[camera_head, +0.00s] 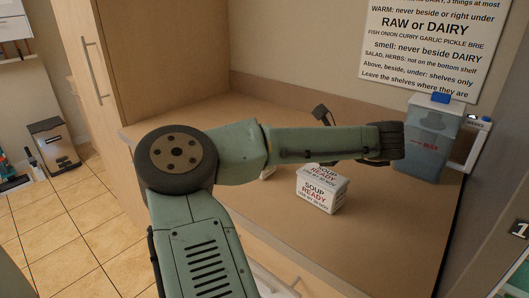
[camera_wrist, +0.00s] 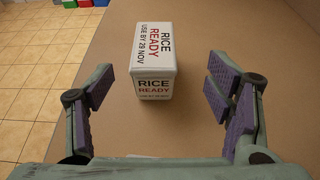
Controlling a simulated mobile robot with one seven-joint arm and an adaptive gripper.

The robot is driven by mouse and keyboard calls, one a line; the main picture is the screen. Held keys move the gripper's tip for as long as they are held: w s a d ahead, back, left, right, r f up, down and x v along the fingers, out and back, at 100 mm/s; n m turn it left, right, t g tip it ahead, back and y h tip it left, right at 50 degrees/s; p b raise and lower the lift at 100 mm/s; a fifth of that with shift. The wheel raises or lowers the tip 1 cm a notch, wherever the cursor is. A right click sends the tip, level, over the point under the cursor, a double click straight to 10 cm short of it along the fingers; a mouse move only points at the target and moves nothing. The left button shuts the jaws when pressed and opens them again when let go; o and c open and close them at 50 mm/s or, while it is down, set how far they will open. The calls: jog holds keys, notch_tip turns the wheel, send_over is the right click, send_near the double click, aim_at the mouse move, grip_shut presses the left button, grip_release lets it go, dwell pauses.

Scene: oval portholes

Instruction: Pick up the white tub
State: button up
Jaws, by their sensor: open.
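In the wrist view a white tub (camera_wrist: 153,60) with a lid, marked RICE READY, USE BY 29 NOV, stands on the brown counter. My gripper (camera_wrist: 160,80) is open, with one purple-padded finger on each side of this tub. Clear gaps show between the pads and the tub, and nothing is held. In the head view another white tub (camera_head: 321,190), marked SOUP READY, stands on the counter below my forearm. My gripper's fingers cannot be made out there.
A sign (camera_head: 432,45) hangs on the back wall. The counter (camera_head: 395,235) is clear at its front right. A tall wooden cabinet (camera_head: 150,60) closes off the left.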

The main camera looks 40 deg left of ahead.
jog(key=shift+s+p+x, duration=0.2)
jog(key=shift+p+x, duration=0.25)
jog(key=shift+x, duration=1.05)
jog(key=shift+s+p+x, duration=0.15)
jog(key=shift+p+x, duration=0.25)
jog(key=shift+x, duration=1.1)
jog(key=x, duration=0.3)
jog(key=shift+f, duration=0.15)
jog(key=shift+a+f, duration=0.1)
jog(key=shift+a, duration=0.6)
jog(key=shift+s, duration=0.1)
jog(key=shift+c, duration=0.5)
jog(key=c, duration=1.4)
jog(key=shift+c, duration=0.2)
